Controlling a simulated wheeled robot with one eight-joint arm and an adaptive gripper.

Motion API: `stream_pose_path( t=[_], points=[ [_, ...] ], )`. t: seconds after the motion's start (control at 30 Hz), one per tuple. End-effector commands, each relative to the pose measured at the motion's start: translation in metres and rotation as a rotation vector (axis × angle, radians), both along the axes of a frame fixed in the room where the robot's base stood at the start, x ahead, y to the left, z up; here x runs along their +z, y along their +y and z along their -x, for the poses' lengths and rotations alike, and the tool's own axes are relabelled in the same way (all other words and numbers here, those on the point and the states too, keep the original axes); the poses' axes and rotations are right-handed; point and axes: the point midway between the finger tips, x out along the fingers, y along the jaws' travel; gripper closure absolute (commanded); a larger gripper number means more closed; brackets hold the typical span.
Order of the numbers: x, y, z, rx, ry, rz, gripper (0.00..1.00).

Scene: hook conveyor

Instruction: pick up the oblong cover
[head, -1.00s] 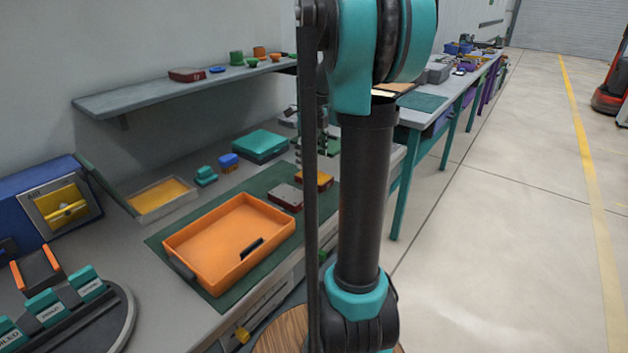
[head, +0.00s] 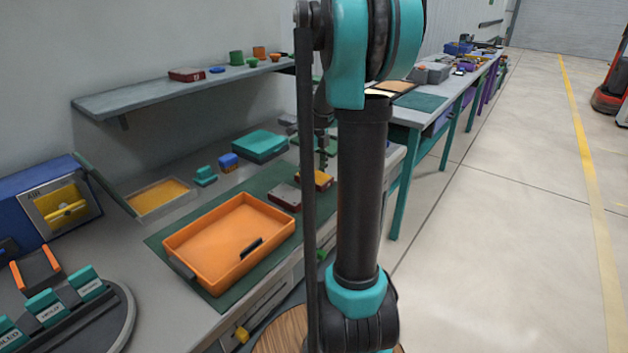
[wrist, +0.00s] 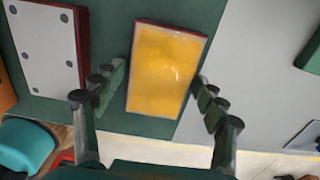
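An oblong block with a yellow top and pale rim (wrist: 165,70) lies on the green mat; I take it for the oblong cover. In the head view its yellow top (head: 322,178) shows partly behind my arm. My gripper (wrist: 160,76) is open and empty, with one finger on each side of the block; the right finger looks very close to its edge. I cannot tell whether it touches, or how high the fingertips are. A grey plate with dark dots and a dark red side (wrist: 45,50) lies to its left; it also shows in the head view (head: 284,195).
An orange tray (head: 205,228) stands on the green mat (head: 160,245). A teal box (head: 260,143), a blue block (head: 228,160) and a yellow-filled tray (head: 160,196) lie behind. A shelf (head: 130,102) overhangs the bench.

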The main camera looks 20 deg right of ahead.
Motion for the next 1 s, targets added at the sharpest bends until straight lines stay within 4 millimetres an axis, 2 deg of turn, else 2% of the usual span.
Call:
stream_pose_path(
  t=[0.03,0.4,0.5,0.77,1.0],
  points=[
    [0.000,0.000,0.000,0.000,0.000,0.000,0.39],
    [0.000,0.000,0.000,0.000,0.000,0.000,0.85],
    [0.000,0.000,0.000,0.000,0.000,0.000,0.94],
    [0.001,0.000,0.000,0.000,0.001,-0.001,0.94],
    [0.016,0.000,0.000,0.000,0.000,0.000,0.94]
  ],
)
